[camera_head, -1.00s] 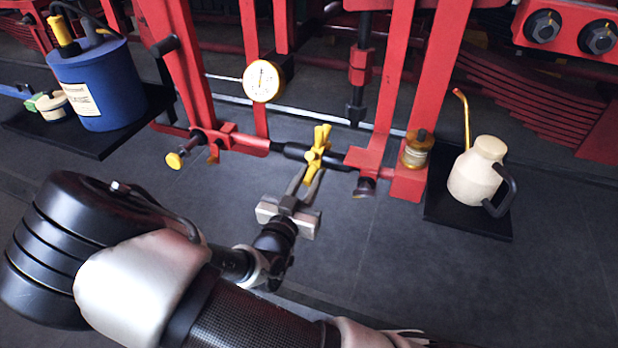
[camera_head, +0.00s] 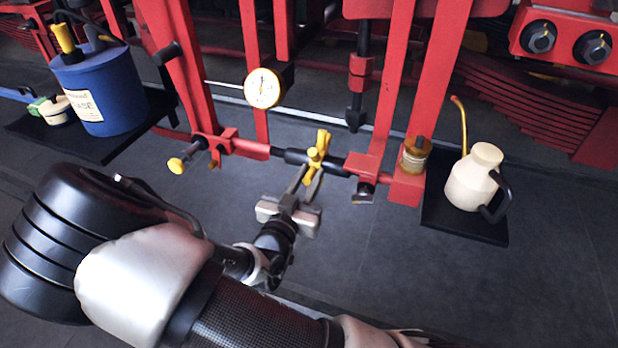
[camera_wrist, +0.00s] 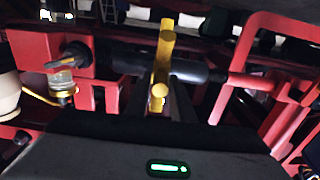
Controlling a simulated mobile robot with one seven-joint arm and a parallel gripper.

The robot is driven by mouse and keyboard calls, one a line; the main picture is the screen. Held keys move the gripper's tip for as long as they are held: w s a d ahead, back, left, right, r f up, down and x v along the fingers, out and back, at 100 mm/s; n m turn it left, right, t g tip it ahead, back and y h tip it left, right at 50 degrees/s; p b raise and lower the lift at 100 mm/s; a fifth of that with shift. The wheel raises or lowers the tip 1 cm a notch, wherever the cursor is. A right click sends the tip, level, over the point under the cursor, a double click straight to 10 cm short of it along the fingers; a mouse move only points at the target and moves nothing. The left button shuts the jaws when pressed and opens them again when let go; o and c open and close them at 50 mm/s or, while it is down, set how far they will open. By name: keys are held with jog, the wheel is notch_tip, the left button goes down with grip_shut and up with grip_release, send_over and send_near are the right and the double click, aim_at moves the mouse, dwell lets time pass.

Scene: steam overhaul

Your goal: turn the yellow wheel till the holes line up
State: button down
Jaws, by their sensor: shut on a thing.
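The yellow wheel (camera_head: 317,152) sits on a dark horizontal rod between two red uprights. It shows as crossed yellow spokes, with one spoke pointing up. My gripper (camera_head: 308,180) reaches it from below, its two fingers shut on the lower part of the wheel. In the wrist view the yellow wheel (camera_wrist: 164,60) stands upright in front of the dark rod (camera_wrist: 190,70), with a round yellow knob end facing me. The fingertips are mostly hidden there, and I cannot make out the holes in either view.
A round white gauge (camera_head: 264,88) hangs above and left of the wheel. A blue can (camera_head: 105,90) stands on a black shelf at left. A cream oil can (camera_head: 472,180) stands on a black tray (camera_head: 450,222) at right. A glass oiler (camera_head: 415,155) sits on the right red upright.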

aim_at(311, 157)
jog(key=shift+w+r, duration=0.1)
jog(key=shift+r, duration=0.3)
jog(key=shift+w+d+r+p, duration=0.1)
jog(key=shift+w+r+p, duration=0.15)
jog(key=shift+r+p, duration=0.35)
jog(key=shift+w+d+r+p, duration=0.1)
jog(key=shift+w+r+p, duration=0.2)
jog(key=shift+r, duration=0.45)
jog(key=shift+s, duration=0.1)
jog(key=shift+w+d+r+p, duration=0.1)
jog(key=shift+w+r+p, duration=0.3)
jog(key=shift+r, duration=0.1)
jog(key=shift+w+r, duration=0.1)
jog(key=shift+r, duration=0.05)
jog(key=c, duration=1.6)
grip_release()
